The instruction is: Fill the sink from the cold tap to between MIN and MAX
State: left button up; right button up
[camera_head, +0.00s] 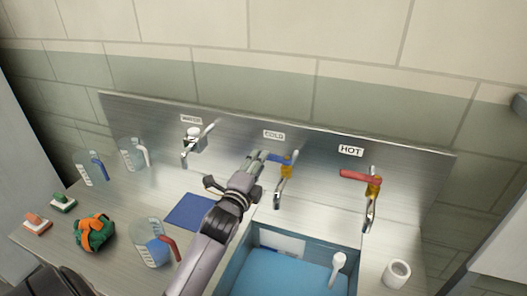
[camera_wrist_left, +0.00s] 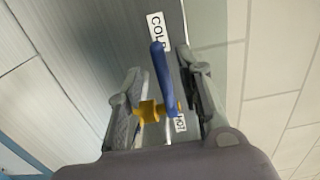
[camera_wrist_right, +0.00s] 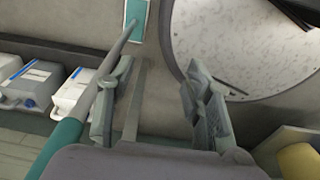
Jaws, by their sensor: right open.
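The cold tap's blue lever (camera_head: 279,158) stands under the COLD label (camera_head: 274,134) on the steel back panel. My left gripper (camera_head: 262,162) is at this lever. In the left wrist view the blue lever (camera_wrist_left: 162,78) lies between my open left fingers (camera_wrist_left: 165,95), with gaps on both sides. The cold spout (camera_head: 278,194) points down near the sink's back edge. The sink (camera_head: 232,268) is blue inside; a pale panel (camera_head: 282,242) is on its back wall, its marks too small to read. My right gripper (camera_wrist_right: 160,100) is open and empty, outside the head view.
The HOT tap's red lever (camera_head: 358,176) is to the right. Another tap (camera_head: 193,140) is to the left. A white long-handled thing (camera_head: 337,266) is at the sink's right side, near a white cup (camera_head: 397,273). Jugs (camera_head: 152,245) and an orange-green bundle (camera_head: 94,232) stand left.

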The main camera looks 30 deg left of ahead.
pick_arm(q)
jog(key=shift+p+x, duration=0.35)
jog(key=shift+x, duration=1.8)
grip_shut()
